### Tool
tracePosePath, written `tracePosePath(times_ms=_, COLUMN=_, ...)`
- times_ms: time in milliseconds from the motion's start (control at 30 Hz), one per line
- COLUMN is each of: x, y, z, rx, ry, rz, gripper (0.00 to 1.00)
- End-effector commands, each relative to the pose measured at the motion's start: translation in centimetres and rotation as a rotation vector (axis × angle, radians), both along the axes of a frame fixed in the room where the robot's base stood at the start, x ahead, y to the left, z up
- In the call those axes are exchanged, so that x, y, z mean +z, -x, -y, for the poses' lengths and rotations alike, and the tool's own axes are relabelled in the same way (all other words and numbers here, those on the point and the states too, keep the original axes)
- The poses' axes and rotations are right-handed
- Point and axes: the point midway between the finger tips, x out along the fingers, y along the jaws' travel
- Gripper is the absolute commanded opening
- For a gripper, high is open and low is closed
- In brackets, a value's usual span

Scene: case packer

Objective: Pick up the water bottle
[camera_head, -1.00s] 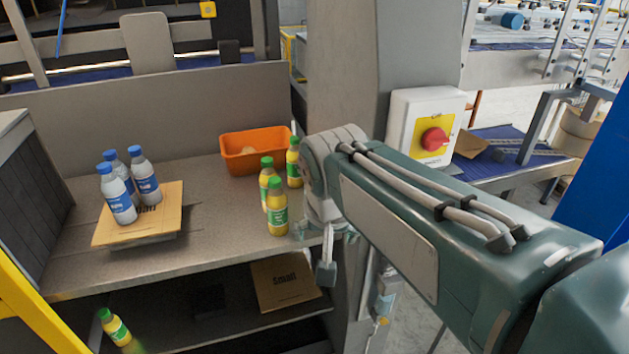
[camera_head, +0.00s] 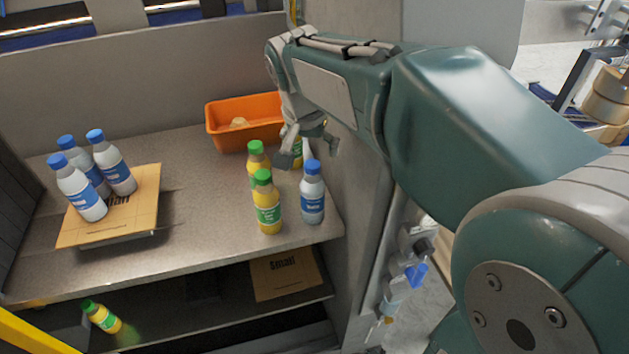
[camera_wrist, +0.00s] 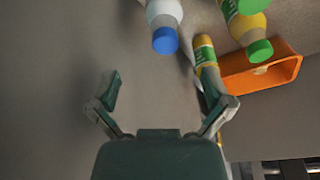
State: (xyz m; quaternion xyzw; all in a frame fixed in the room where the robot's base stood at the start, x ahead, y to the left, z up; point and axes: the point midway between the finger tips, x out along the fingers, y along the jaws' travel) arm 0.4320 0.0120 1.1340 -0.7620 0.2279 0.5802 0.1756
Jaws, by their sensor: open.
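A water bottle (camera_head: 312,194) with a blue cap stands upright near the right end of the shelf. It also shows at the top of the wrist view (camera_wrist: 164,22). Three more water bottles (camera_head: 85,190) stand on a cardboard piece (camera_head: 135,205) at the left. My gripper (camera_head: 308,152) is open and empty, pointing down behind the right-hand water bottle, near the juice bottles. In the wrist view the open fingers (camera_wrist: 165,85) are apart from the water bottle, with a juice bottle close to the right finger.
Green-capped juice bottles (camera_head: 268,205) stand just left of the water bottle; one is partly hidden by my gripper. An orange bin (camera_head: 225,140) is behind them. The shelf middle is clear. A lower shelf holds a "Small" box (camera_head: 285,278) and a juice bottle (camera_head: 103,317).

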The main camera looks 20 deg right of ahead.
Motion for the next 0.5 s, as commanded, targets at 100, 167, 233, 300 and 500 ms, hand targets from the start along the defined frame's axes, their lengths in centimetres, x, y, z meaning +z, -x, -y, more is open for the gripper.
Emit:
tracePosePath(times_ms=100, x=-0.1, y=-0.2, z=-0.2, rx=-0.006, ry=0.001, rz=-0.001, gripper=1.0)
tracePosePath(times_ms=167, x=-0.4, y=-0.3, z=-0.2, rx=-0.007, ry=0.002, rz=-0.003, gripper=1.0)
tracePosePath(times_ms=233, x=-1.2, y=-0.5, z=0.0, rx=-0.007, ry=0.002, rz=-0.003, gripper=1.0)
tracePosePath(times_ms=300, x=-2.4, y=-0.7, z=0.3, rx=-0.006, ry=0.001, rz=-0.005, gripper=1.0)
tracePosePath(times_ms=500, x=-5.1, y=-1.3, z=0.8, rx=-0.007, ry=0.0, rz=-0.005, gripper=1.0)
